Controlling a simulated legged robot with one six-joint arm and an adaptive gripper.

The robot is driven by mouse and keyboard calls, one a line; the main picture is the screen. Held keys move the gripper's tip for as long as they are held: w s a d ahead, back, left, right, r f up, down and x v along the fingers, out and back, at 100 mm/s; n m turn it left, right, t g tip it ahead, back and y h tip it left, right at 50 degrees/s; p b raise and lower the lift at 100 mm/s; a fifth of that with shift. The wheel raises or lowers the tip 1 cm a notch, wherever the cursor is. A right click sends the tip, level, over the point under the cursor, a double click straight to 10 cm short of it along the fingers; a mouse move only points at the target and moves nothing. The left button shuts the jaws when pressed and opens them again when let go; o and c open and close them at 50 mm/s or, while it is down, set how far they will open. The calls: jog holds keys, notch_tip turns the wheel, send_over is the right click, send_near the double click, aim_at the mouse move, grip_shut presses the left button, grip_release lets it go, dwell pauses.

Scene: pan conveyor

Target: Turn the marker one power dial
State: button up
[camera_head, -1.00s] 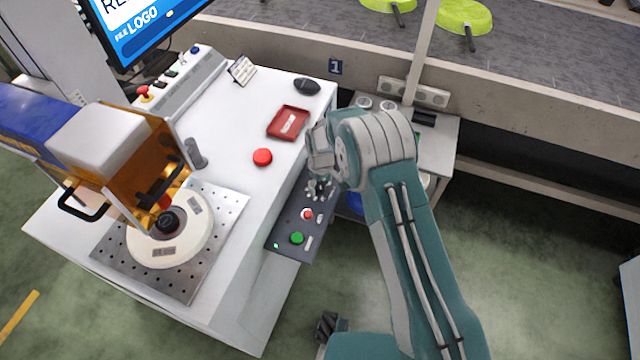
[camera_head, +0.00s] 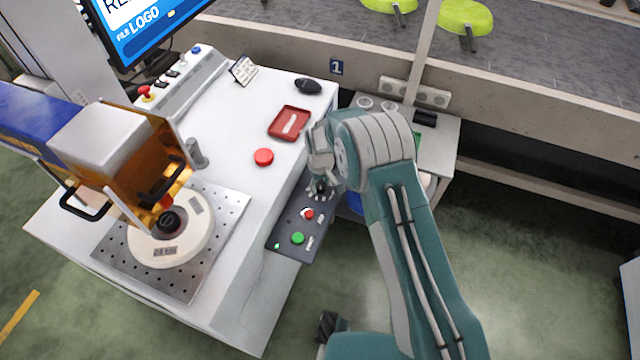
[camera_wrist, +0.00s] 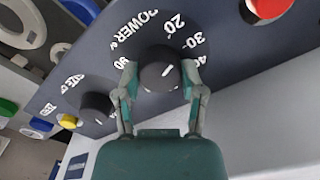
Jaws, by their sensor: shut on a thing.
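The power dial (camera_wrist: 160,72) is a black round knob with a white pointer line, below the word POWER in the wrist view. Numbers such as 20, 30, 40 and 90 ring it. The pointer slants up and to the right. My gripper (camera_wrist: 159,82) has one teal-and-grey finger on each side of the knob and is shut on it. In the head view my gripper (camera_head: 321,187) is at the upper part of the dark control panel (camera_head: 290,220), and my arm and gripper mostly hide the dial there.
A second black knob (camera_wrist: 97,104) and a yellow button (camera_wrist: 68,121) sit left of the dial. A red button (camera_head: 308,214) and a green button (camera_head: 298,238) are on the panel. The white table holds a red tray (camera_head: 289,122) and a red push button (camera_head: 263,157).

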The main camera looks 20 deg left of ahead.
aim_at(319, 184)
jog(key=m, duration=0.6)
jog(key=shift+s+f, duration=0.1)
jog(key=shift+f, duration=0.05)
jog(key=m, duration=0.5)
jog(key=shift+m, duration=0.3)
jog(key=shift+s, duration=0.1)
jog(key=o, duration=1.2)
jog(key=shift+c, duration=0.2)
jog(key=shift+a, duration=0.1)
jog(key=shift+r, duration=0.25)
notch_tip(319, 184, up, 12)
jog(key=shift+f, duration=0.25)
